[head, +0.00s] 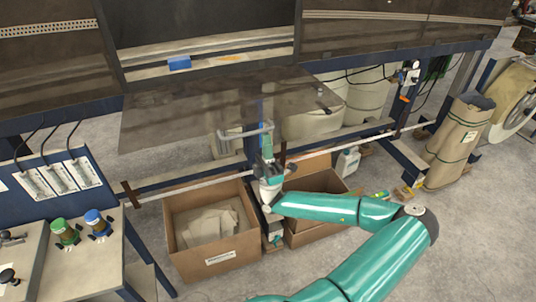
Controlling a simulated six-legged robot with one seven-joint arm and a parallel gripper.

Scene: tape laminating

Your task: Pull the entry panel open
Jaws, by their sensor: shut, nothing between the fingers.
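The entry panel (180,115) is a smoky see-through sheet in the middle of the machine front. It juts out at a tilt below the dark opening, and the parts behind it show through. A pale bracket-shaped handle (232,134) sits near its lower edge. My gripper (266,138) is beside the right end of this handle, overlapping the panel's lower edge in the picture. Its fingers are shut with nothing between them. I cannot tell whether they touch the handle. My green arm reaches in from the lower right.
Two open cardboard boxes stand below, the left one (215,258) holding paper sheets. A pale rail (190,185) crosses above them. A brown sack (455,140) is at right. Floor at lower right is clear.

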